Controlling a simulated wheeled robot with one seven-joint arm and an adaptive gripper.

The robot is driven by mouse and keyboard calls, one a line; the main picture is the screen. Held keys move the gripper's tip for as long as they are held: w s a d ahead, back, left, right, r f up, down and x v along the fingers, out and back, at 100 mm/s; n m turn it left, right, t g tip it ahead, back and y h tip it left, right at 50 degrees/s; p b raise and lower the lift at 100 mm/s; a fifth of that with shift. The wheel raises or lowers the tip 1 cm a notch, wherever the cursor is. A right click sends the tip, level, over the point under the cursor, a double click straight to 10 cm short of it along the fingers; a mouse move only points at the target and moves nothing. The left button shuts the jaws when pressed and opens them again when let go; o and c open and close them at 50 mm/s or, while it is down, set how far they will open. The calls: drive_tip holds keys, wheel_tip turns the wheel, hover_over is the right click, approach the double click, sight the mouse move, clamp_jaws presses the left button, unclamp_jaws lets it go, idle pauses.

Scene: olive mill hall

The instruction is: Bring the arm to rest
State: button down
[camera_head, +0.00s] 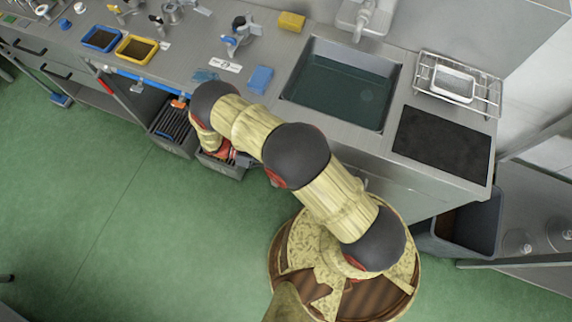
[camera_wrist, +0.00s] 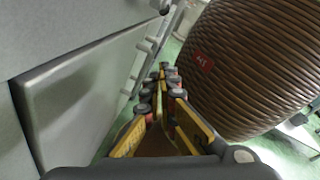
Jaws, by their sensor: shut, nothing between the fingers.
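My gripper (camera_wrist: 167,72) is shut with nothing between its yellow and black fingers in the wrist view. A pale grey cabinet panel (camera_wrist: 80,95) is close on its left there. In the head view my arm stretches from my base at the lower right to the upper left, along the front of the steel counter (camera_head: 285,40). The fingers cannot be made out there.
A sink (camera_head: 340,85) with dark water, a black mat (camera_head: 442,142) and a wire rack (camera_head: 425,70) with a white tray (camera_head: 453,84) are on the right. A grey bin (camera_head: 470,225) stands at right. The green floor (camera_head: 90,220) is clear at left.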

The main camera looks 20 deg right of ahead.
idle(0.4)
drive_tip(key=s+f+m+y, duration=0.2)
drive_tip(key=s+m, duration=0.1)
drive_tip(key=s, duration=0.1)
drive_tip(key=w+a+r+m+t+y, duration=0.15)
drive_tip(key=r+m+y, duration=0.3)
drive_tip(key=r, duration=0.75)
drive_tip(key=w+r+m+t+y, duration=0.3)
drive_tip(key=r+m+y, duration=0.15)
drive_tip(key=r, duration=0.65)
drive_tip(key=s+d+r+m+t+y, duration=0.1)
drive_tip(key=s+d+r+t, duration=0.1)
drive_tip(key=r, duration=0.6)
drive_tip(key=s+d+r+m+t+y, duration=0.1)
drive_tip(key=d+r+t, duration=0.3)
drive_tip(key=r, duration=0.5)
drive_tip(key=s+d+r+m+t+y, duration=0.1)
drive_tip(key=s+d+r+m+t, duration=0.2)
drive_tip(key=r, duration=0.5)
drive_tip(key=shift+s+d+r, duration=0.35)
drive_tip(key=shift+s+d, duration=0.05)
drive_tip(key=shift+d, duration=0.2)
drive_tip(key=shift+a+t, duration=0.1)
drive_tip(key=shift+t, duration=0.15)
